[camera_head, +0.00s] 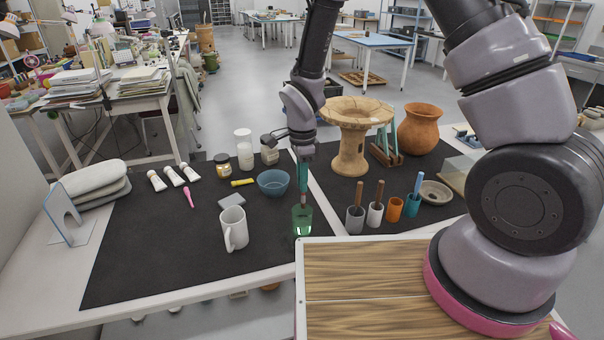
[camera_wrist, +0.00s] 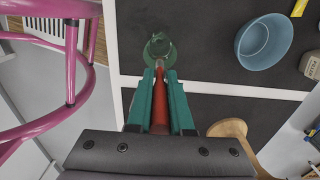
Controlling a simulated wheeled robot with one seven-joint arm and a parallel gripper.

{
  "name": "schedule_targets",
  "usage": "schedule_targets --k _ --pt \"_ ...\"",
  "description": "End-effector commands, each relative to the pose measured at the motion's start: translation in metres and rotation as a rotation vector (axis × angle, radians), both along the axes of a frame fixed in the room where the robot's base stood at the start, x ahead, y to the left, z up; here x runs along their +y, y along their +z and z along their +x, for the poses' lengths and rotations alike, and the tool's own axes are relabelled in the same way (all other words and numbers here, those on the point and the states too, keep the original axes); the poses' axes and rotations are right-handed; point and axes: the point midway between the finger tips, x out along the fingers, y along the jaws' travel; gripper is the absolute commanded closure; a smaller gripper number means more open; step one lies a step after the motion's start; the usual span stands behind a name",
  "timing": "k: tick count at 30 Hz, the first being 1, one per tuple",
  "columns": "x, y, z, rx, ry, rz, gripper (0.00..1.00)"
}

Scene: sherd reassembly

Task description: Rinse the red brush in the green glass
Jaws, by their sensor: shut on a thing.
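My gripper (camera_head: 304,176) points straight down over the dark mat with its teal fingers closed. It is shut on the red brush (camera_head: 303,199), which hangs about upright below the fingers. The green glass (camera_head: 302,222) stands directly under the brush. The brush's lower end is at the glass mouth and seems to reach inside; how deep is hard to tell. In the wrist view the red brush (camera_wrist: 160,115) lies between the fingers (camera_wrist: 160,75), and its tip overlaps the green glass (camera_wrist: 158,50).
A white mug (camera_head: 234,228) and a blue bowl (camera_head: 273,183) stand left of the glass. Grey (camera_head: 355,220), white (camera_head: 374,214), orange (camera_head: 394,209) and teal (camera_head: 412,205) cups stand to the right. A clay stand (camera_head: 350,150) is behind. The mat's front left is clear.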

Motion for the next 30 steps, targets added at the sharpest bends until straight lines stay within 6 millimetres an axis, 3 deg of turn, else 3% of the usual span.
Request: schedule_targets --k 30 --pt "0.000 -0.075 0.000 0.000 0.000 0.000 1.00"
